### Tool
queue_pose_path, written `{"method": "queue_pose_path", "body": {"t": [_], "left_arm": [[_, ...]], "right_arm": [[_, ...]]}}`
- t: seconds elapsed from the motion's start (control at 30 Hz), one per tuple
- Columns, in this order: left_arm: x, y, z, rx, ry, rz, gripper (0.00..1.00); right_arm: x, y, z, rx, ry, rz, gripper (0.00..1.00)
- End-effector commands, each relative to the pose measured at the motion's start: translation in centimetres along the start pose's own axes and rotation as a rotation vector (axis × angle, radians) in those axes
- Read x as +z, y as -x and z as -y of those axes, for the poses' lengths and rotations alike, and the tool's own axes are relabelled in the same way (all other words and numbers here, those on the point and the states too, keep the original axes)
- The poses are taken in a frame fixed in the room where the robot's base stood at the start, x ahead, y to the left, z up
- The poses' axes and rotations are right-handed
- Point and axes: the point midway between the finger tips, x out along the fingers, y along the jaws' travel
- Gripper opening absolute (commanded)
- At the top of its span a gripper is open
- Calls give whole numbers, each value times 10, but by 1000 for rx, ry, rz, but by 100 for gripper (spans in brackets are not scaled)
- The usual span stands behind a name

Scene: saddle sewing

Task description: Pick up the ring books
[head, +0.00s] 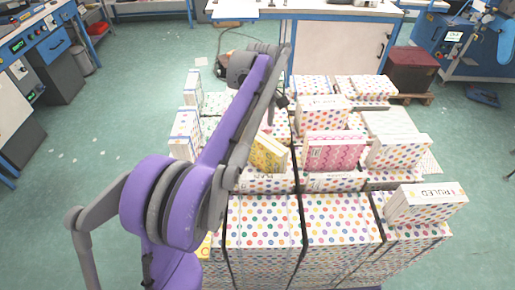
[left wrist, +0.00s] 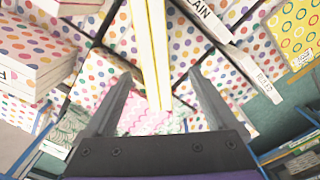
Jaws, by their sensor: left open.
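The ring books are polka-dot, pink and yellow books on stacked dotted packs (head: 262,215). A yellow book (head: 268,152) stands tilted beside my left arm in the head view. A pink book (head: 335,151) stands to its right. In the left wrist view my left gripper (left wrist: 160,76) is open, with one finger on each side of a thin upright book (left wrist: 149,45) with white and yellow edges. Whether the fingers touch it cannot be told. My left arm hides part of the stacks in the head view. My right gripper is not in view.
A book marked RULED (head: 426,203) lies on the right front stack. More dotted books (head: 323,113) stand at the back. A workbench (head: 335,50) is behind the stacks, and a dark red box (head: 411,70) is at back right. Green floor is free on both sides.

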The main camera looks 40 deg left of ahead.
Motion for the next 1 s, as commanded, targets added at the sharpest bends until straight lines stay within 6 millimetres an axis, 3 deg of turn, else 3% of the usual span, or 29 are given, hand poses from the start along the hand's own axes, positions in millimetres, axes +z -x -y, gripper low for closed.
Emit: {"method": "queue_pose_path", "body": {"t": [0.13,0.4,1.0], "left_arm": [[-4,-7,-2,0,17,9,91],[-3,-48,-2,-1,17,9,91],[-1,-108,-6,-1,17,8,91]], "right_arm": [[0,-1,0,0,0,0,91],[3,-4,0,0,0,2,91],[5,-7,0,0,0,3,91]]}}
